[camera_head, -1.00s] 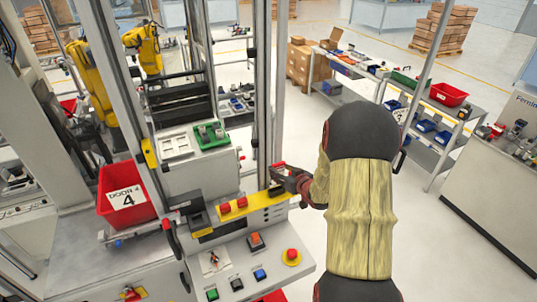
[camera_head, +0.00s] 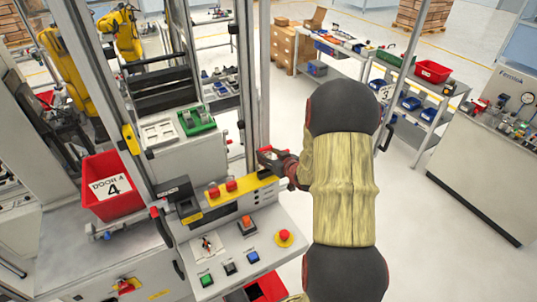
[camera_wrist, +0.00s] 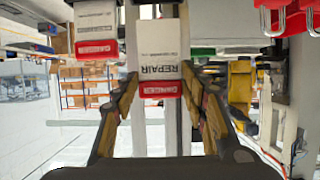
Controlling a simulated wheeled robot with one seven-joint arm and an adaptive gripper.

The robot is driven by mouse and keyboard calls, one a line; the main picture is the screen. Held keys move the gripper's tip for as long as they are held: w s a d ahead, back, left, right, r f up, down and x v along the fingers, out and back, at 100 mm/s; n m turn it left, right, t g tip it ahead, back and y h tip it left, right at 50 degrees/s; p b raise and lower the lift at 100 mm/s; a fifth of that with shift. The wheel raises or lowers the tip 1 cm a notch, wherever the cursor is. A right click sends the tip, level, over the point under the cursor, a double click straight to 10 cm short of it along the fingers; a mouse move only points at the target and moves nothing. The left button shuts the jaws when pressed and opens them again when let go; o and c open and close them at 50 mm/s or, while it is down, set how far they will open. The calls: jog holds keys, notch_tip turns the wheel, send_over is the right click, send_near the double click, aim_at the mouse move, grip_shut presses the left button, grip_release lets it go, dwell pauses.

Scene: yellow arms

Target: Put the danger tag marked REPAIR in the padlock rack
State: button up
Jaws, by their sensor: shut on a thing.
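The danger tag marked REPAIR (camera_wrist: 158,62) is white with a red DANGER band and shows upside down in the wrist view. It sits between my gripper's (camera_wrist: 158,88) fingertips, which are shut on it. In the head view my gripper (camera_head: 283,163) is beside the machine's upright post, just right of a yellow strip (camera_head: 222,199) carrying two red blocks. Red padlocks with metal shackles (camera_wrist: 285,12) show at the wrist view's top right. The rack's outline is not clear to me.
A second DANGER tag (camera_wrist: 96,28) is left of the held one in the wrist view. A sloped control panel (camera_head: 215,262) with buttons lies below the strip. A red bin (camera_head: 108,187) stands at left. Open floor (camera_head: 430,215) lies right of my arm.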

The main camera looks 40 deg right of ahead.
jog(key=shift+f+b, duration=1.95)
jog(key=shift+f, duration=0.5)
jog(key=o, duration=1.1)
jog(key=v, duration=1.2)
jog(key=shift+f, duration=0.15)
